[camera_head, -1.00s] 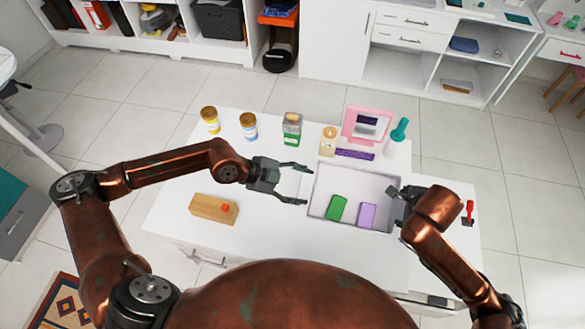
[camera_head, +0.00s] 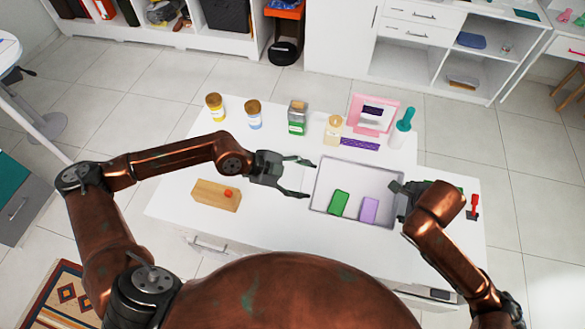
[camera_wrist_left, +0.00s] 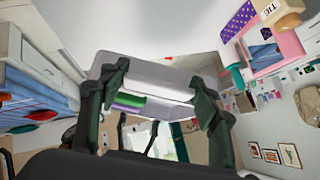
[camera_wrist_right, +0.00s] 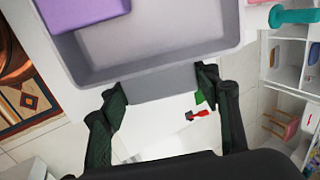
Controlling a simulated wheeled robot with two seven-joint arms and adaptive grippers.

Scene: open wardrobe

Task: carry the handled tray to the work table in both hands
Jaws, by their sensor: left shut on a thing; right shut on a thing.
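The handled tray (camera_head: 313,200) is a grey-white open box at the right part of the white counter top, with a green box (camera_head: 340,203) and a lilac box (camera_head: 369,210) inside. My left gripper (camera_head: 302,177) is at its left end, its two fingers spread and shut on that end's handle; the left wrist view shows the tray end (camera_wrist_left: 160,75) between them. My right gripper (camera_head: 398,202) is shut on the right end, partly hidden by my arm; the right wrist view shows the grey end (camera_wrist_right: 160,83) between the fingers. I cannot tell how high the tray is above the counter.
Behind the tray stand several jars, a pink frame (camera_head: 372,115), a purple patterned strip (camera_head: 360,144) and a teal-topped bottle (camera_head: 403,127). A wooden block (camera_head: 215,196) lies left of it; a red-handled item (camera_head: 474,207) lies right. Tiled floor (camera_head: 540,190) is open at the right.

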